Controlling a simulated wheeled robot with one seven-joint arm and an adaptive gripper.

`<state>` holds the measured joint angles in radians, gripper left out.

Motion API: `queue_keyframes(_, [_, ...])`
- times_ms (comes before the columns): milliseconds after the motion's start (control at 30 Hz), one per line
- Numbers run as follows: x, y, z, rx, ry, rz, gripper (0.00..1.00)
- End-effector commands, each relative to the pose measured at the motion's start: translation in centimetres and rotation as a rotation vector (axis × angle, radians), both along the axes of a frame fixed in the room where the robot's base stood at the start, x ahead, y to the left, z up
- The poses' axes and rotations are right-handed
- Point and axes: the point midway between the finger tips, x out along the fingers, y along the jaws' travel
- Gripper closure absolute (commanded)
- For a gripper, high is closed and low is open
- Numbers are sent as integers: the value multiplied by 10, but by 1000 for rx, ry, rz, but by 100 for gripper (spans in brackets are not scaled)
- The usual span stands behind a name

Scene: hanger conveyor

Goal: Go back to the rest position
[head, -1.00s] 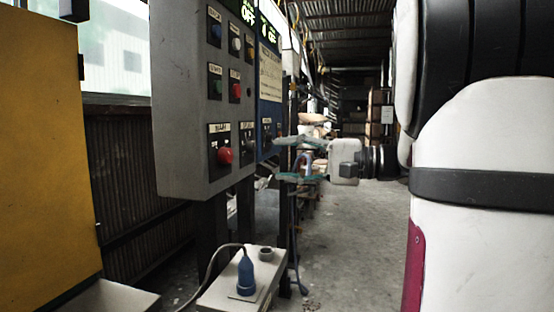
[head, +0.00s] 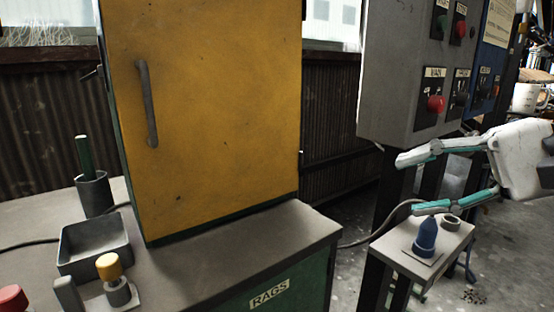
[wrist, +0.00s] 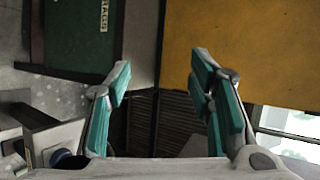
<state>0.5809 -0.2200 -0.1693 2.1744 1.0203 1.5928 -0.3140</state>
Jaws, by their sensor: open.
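My gripper (head: 425,181) is at the right of the head view, with two teal-padded fingers spread apart and nothing between them. It points left, in front of the grey control panel's posts and above a small stand (head: 408,249) with a blue plug-like piece (head: 427,236). In the wrist view my gripper (wrist: 165,88) also shows open and empty, with the yellow cabinet door (wrist: 250,50) beyond its fingers. No rest position is marked in the frames.
A yellow cabinet (head: 205,110) stands on a green bench labelled RAGS (head: 270,293). A grey control panel (head: 400,75) with buttons hangs to its right. A grey tray (head: 93,243) and a yellow-topped knob (head: 109,268) are at lower left. Floor shows at the right.

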Motion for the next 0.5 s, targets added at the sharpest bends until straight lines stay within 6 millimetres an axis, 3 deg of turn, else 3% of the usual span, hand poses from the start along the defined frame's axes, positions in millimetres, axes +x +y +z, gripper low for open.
queue_keyframes(33, [-22,27,-14,-68,48,78,52])
queue_keyframes(100, [-55,53,-38,-185,124,173,52])
queue_keyframes(200, [-106,73,-73,-383,207,298,52])
queue_keyframes(333, [-154,70,-108,-619,256,404,52])
queue_keyframes(500, [-189,49,-137,-872,256,482,52])
